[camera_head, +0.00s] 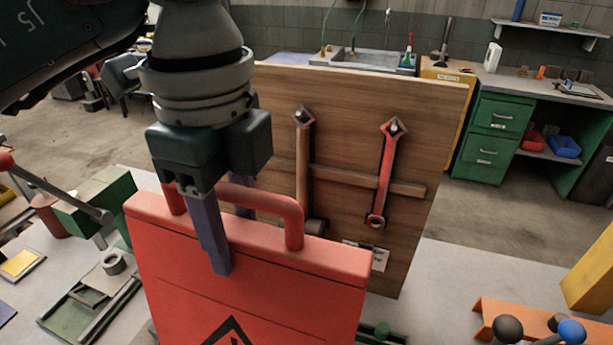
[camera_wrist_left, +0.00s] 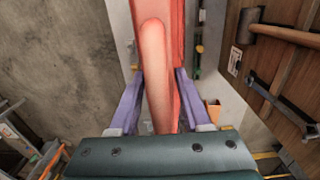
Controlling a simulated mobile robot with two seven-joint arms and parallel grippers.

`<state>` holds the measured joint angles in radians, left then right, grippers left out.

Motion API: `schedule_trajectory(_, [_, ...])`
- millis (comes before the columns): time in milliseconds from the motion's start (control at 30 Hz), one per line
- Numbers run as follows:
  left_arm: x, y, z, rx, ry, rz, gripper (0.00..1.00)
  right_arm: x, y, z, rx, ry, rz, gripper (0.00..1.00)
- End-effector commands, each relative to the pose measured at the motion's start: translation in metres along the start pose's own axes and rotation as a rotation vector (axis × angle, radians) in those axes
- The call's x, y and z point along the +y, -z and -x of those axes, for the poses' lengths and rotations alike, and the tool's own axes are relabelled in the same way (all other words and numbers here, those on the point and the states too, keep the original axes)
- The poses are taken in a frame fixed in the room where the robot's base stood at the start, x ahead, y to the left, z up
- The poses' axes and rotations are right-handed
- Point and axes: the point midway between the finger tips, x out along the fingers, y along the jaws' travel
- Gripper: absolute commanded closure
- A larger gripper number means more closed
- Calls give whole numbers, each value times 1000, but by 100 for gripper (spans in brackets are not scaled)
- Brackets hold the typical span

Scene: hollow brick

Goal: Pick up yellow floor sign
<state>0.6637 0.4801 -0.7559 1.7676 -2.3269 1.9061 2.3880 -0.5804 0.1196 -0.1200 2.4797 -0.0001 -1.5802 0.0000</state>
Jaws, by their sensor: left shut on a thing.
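A red panel-like object (camera_head: 250,285) with a red loop handle (camera_head: 265,200) on its top edge stands in front of me in the head view. Its front carries a black angular mark, cut off by the frame. No yellow floor sign can be made out; this red object is where my gripper is. My left gripper (camera_head: 230,240) points down with its purple fingers on either side of the handle, shut on it. In the left wrist view the red handle (camera_wrist_left: 155,75) runs between the fingers. The object's lower part is out of frame. My right gripper is not in view.
A wooden tool board (camera_head: 340,110) with hanging tools stands close behind the red object. Green and grey parts (camera_head: 90,300) lie on the left of the table. An orange stand with coloured knobs (camera_head: 510,315) and a yellow block (camera_head: 592,270) are at the right.

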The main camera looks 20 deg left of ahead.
Motion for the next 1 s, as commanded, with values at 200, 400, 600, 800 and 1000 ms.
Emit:
schedule_trajectory(200, [1,0,-30,-1,-4,0,100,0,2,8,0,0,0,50])
schedule_trajectory(400, [1,0,-40,-1,0,-2,100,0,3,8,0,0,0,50])
schedule_trajectory(600, [0,0,-41,0,0,-2,100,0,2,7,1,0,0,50])
schedule_trajectory(800, [1,0,-41,-1,-2,-2,30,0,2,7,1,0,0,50])
schedule_trajectory(1000, [1,0,-41,-1,-2,-2,21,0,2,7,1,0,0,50])
